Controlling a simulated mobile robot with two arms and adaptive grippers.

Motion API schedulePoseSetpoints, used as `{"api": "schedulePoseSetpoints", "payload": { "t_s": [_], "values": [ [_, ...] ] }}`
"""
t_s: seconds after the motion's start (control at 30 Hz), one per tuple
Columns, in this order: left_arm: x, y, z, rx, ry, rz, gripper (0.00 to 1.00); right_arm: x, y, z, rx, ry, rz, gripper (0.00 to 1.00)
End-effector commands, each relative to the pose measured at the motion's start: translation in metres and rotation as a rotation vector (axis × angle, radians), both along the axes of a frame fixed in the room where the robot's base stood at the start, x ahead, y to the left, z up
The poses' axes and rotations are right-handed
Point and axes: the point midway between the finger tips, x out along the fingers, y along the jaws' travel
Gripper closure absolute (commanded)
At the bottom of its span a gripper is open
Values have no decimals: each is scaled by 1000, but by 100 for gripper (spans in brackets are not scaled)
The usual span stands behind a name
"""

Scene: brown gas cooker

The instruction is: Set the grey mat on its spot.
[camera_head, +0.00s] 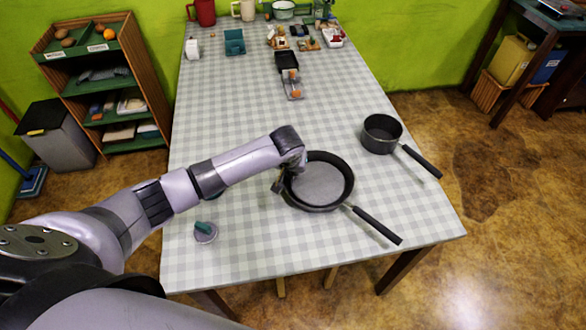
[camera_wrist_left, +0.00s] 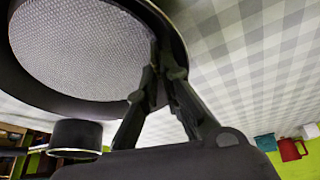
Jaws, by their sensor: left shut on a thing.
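A black frying pan (camera_head: 345,187) is on the checked table, its handle pointing to the front right. A round grey woven surface (camera_head: 320,182) fills its floor; it also shows in the left wrist view (camera_wrist_left: 80,45). I cannot tell whether this is the loose grey mat or the pan's own bottom. My left gripper (camera_head: 284,184) is at the pan's left rim. In the left wrist view its fingers (camera_wrist_left: 163,75) are closed on the dark rim, one on each side. My right gripper is not in view. No marked spot for a mat can be made out.
A dark saucepan (camera_head: 382,133) stands to the right of the pan. A small grey disc with a teal knob (camera_head: 205,232) lies at the front left. Several small items, including a black tray (camera_head: 287,62), stand at the back. The table's front middle is clear.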

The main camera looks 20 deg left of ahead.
Motion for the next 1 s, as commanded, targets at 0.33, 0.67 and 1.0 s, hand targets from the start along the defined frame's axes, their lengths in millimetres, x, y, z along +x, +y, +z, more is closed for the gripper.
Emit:
{"api": "schedulePoseSetpoints", "payload": {
  "t_s": [0.33,0.67,1.0],
  "values": [
    [0,0,0,1,-1,1,100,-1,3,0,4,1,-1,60],
    [0,0,-5,1,0,1,100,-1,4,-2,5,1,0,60],
    [0,1,-11,1,-1,1,100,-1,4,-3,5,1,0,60]
  ]
}}
